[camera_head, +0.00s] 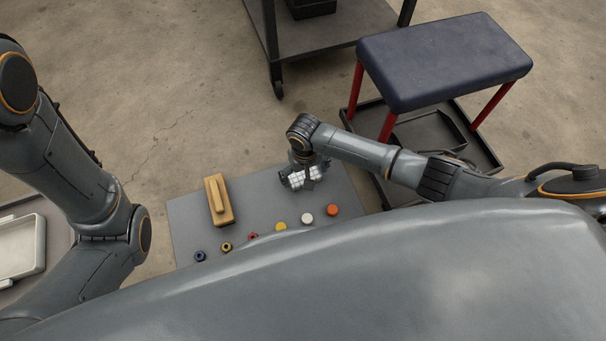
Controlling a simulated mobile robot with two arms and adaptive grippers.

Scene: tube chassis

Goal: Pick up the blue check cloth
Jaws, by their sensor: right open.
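I cannot tell whether the fingers touch the cloth. My left arm shows at the left, but its gripper is out of view.
Several small coloured pieces, including a white one (307,218) and an orange one (332,210), line the near side. A blue-topped stool (445,58) and a dark cart (330,32) stand beyond.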

